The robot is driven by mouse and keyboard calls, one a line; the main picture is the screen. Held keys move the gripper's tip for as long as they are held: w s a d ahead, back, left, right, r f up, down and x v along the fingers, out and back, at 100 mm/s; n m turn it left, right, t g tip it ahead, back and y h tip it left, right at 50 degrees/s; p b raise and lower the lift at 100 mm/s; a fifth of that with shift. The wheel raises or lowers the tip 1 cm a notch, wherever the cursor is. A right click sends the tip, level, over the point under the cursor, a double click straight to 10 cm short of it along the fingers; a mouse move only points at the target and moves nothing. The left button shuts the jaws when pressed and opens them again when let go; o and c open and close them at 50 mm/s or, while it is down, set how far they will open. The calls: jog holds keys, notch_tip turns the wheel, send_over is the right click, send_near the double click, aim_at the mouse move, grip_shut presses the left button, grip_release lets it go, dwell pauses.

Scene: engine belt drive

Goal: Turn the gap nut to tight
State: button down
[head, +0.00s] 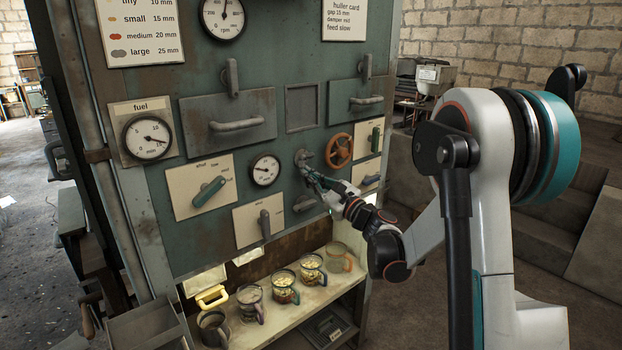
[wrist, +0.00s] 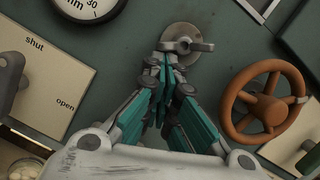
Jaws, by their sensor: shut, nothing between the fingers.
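The gap nut, a grey metal wing nut on a round plate, sits on the green panel. It shows in the wrist view (wrist: 198,46) at top centre, its wings lying roughly level. It also shows in the head view (head: 301,157), partly covered by my gripper. My gripper (wrist: 168,62) is shut and empty, with its fingertips at the lower left of the nut. I cannot tell whether they touch it. In the head view my gripper (head: 311,174) reaches the panel from the right. A round mm dial (head: 265,170) is left of the nut.
An orange handwheel (wrist: 265,103) is close to the right of my gripper. A shut/open lever plate (wrist: 50,75) is to the left. Below the panel, a shelf (head: 262,332) carries several cups. A huller card (head: 345,17) reads gap 15 mm.

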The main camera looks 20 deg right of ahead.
jog(key=shift+s+a+r+m+t+h, duration=0.1)
jog(key=shift+a+m+t+h, duration=0.2)
jog(key=shift+m, duration=0.7)
jog(key=shift+s+a+m+t+h, duration=0.1)
jog(key=shift+a+m+h, duration=0.25)
jog(key=shift+m, duration=0.65)
jog(key=shift+a+r, duration=0.1)
dwell(1.2)
jog(key=shift+s, duration=0.1)
